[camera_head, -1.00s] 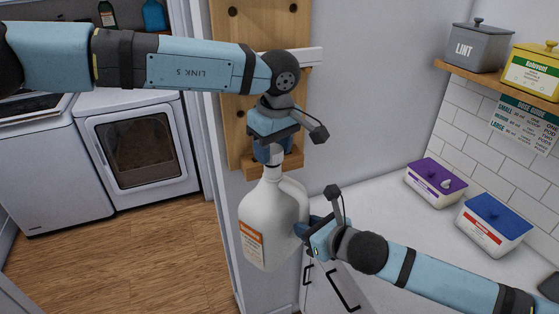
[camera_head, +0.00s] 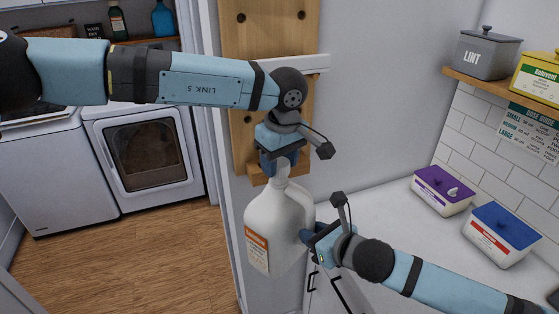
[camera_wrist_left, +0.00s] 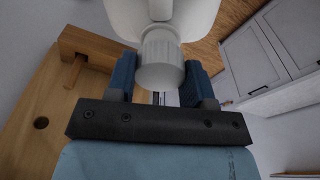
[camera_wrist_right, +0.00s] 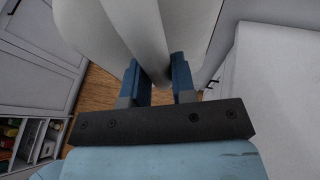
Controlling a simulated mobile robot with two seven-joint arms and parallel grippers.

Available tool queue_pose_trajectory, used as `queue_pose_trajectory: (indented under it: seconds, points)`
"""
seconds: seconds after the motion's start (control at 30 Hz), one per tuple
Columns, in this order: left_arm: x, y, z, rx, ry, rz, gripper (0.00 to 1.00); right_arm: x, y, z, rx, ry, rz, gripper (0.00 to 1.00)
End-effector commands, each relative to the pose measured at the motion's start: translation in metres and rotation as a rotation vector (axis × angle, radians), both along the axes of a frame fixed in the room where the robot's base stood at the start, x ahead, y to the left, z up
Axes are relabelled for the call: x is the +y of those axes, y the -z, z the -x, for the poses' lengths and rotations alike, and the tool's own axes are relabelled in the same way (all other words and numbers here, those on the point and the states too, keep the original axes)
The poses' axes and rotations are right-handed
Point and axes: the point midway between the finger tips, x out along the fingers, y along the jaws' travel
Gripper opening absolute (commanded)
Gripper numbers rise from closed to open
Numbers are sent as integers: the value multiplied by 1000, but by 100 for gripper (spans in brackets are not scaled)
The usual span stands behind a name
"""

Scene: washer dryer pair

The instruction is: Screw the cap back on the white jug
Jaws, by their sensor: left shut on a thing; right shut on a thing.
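The white jug (camera_head: 272,228), with an orange label, hangs nearly upright in front of the wooden pegboard. My left gripper (camera_head: 280,163) is above its neck, fingers pointing down. In the left wrist view, the white ribbed cap (camera_wrist_left: 160,60) sits between the two blue fingers of this gripper (camera_wrist_left: 154,85), lined up with the jug's neck (camera_wrist_left: 160,14). Cap and neck look touching there; I cannot tell how far the cap is threaded. My right gripper (camera_head: 308,233) is shut on the jug's handle side. In the right wrist view, its fingers (camera_wrist_right: 159,82) hold the white handle (camera_wrist_right: 140,35).
The wooden pegboard (camera_head: 278,22) with a small ledge is close behind the left gripper. A white counter at right holds a purple-lidded box (camera_head: 442,191) and a blue-lidded box (camera_head: 500,235). A shelf with tins is above. A dryer (camera_head: 147,155) stands at back left over open floor.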

Motion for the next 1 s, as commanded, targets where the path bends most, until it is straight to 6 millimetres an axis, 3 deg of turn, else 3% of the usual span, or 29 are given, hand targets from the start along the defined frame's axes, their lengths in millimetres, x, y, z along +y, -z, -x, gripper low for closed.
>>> queue_pose_trajectory:
  seconds: [0.73, 0.87, 1.0]
  points:
    - [0, 12, 0, 1, 30, 2, 26, 0, -1, 0, -2, 0, -1, 0]
    - [1, 12, 1, 1, 210, 6, 26, 0, -1, 0, -2, 0, -1, 0]
    - [2, 12, 1, -2, 520, 10, 26, 0, -1, 0, -2, 0, -1, 0]
